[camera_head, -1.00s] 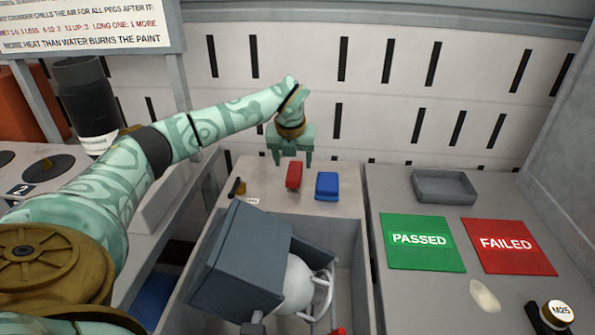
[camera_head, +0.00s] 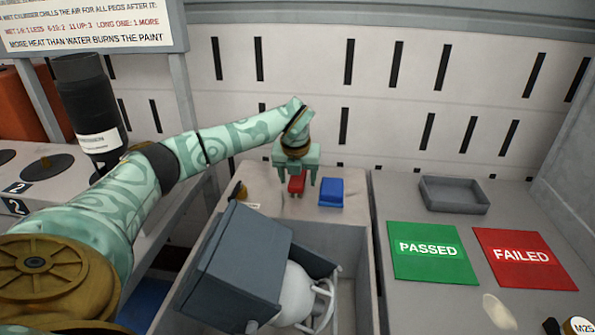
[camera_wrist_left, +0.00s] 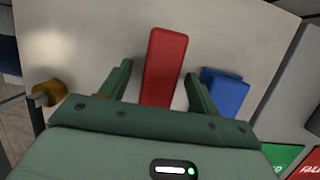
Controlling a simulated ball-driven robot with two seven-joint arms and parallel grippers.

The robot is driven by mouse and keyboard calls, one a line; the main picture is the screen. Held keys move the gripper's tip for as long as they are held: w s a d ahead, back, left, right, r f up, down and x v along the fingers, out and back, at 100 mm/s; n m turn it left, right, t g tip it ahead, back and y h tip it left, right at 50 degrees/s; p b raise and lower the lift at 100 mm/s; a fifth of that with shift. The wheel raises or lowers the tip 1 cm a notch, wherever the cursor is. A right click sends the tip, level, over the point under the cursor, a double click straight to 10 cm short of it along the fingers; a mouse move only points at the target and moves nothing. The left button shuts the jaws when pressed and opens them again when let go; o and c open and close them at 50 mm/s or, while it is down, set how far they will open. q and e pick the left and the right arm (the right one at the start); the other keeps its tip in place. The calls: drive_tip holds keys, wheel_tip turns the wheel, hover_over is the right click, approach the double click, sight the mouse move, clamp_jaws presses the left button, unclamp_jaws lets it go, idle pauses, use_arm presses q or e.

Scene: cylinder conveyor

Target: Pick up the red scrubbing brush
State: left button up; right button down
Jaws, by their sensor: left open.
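The red scrubbing brush (camera_head: 297,184) lies on the pale counter behind the sink; in the left wrist view the red brush (camera_wrist_left: 165,66) shows as a long block. My left gripper (camera_head: 297,182) is above it, open, with one finger on each side of the brush. In the left wrist view the fingers (camera_wrist_left: 158,86) have a gap to the brush on both sides, and its near end is hidden behind the gripper body. I cannot tell how high the fingertips are above the counter. My right gripper is not in view.
A blue brush-like block (camera_head: 331,191) sits just right of the red one, close to the right finger; it also shows in the left wrist view (camera_wrist_left: 226,93). A brass tap-like part (camera_head: 240,190) is left. A grey box (camera_head: 236,268) and the sink lie in front.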

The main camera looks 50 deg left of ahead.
use_arm(q)
drive_tip(key=shift+f, duration=0.1)
drive_tip(key=c, duration=1.1)
